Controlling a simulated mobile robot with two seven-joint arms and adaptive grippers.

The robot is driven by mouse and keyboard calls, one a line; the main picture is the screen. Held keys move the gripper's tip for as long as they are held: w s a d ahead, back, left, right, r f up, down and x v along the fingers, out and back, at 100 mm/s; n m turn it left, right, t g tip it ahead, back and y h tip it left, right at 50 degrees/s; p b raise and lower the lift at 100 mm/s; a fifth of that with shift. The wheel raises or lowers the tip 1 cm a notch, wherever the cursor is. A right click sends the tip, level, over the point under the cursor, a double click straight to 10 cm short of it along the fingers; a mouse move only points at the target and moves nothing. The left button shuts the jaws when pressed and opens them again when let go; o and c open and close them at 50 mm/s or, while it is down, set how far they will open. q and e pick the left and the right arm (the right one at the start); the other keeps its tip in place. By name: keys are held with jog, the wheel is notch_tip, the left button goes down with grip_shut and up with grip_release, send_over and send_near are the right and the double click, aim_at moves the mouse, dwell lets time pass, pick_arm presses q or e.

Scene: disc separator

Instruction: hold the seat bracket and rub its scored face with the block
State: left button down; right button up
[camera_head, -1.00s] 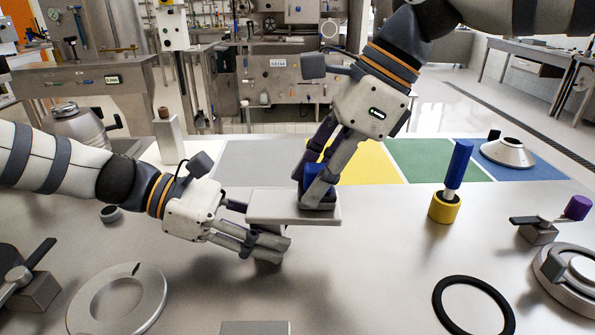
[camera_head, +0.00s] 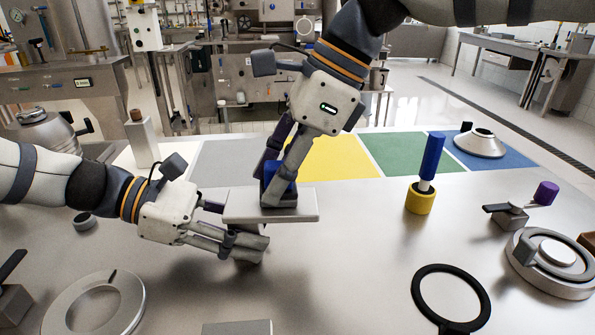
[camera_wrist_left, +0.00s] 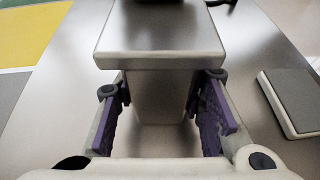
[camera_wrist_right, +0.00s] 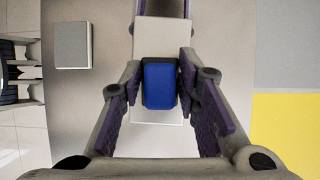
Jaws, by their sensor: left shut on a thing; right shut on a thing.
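The seat bracket (camera_head: 238,204), a pale grey plate, is held level above the table. In the left wrist view its plate (camera_wrist_left: 160,38) tops a post (camera_wrist_left: 160,95) between my fingers. My left gripper (camera_head: 262,246) is shut on that post from below the plate. The block (camera_head: 279,187), blue with a dark base, sits on the plate's top, right of its middle. My right gripper (camera_head: 271,190) reaches down and is shut on the block. The right wrist view shows the block (camera_wrist_right: 160,84) between purple pads, with plate showing beyond and before it. The face under the block is hidden.
A grey slab (camera_head: 237,328) lies at the front edge. A ring (camera_head: 92,309) lies front left, a black ring (camera_head: 452,297) front right. A yellow collar with a blue-handled tool (camera_head: 421,199) and a purple-knobbed clamp (camera_head: 510,216) stand right. Coloured mats (camera_head: 325,160) lie behind.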

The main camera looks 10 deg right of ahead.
pick_arm(q)
jog(key=shift+s+f, duration=0.1)
jog(key=shift+f, duration=0.35)
pick_arm(e)
jog(key=shift+w+a+f, duration=0.1)
jog(key=shift+a, duration=1)
jog(key=shift+r, duration=4.1)
pick_arm(q)
jog(key=c, duration=0.6)
grip_release()
jog(key=shift+r, duration=0.1)
jog(key=o, duration=0.4)
jog(key=shift+r, duration=0.1)
jog(key=shift+o, duration=0.2)
jog(key=shift+r, duration=0.1)
pick_arm(e)
jog(key=shift+r, duration=0.1)
pick_arm(q)
jog(key=shift+o, duration=0.8)
jog(key=shift+r, duration=0.1)
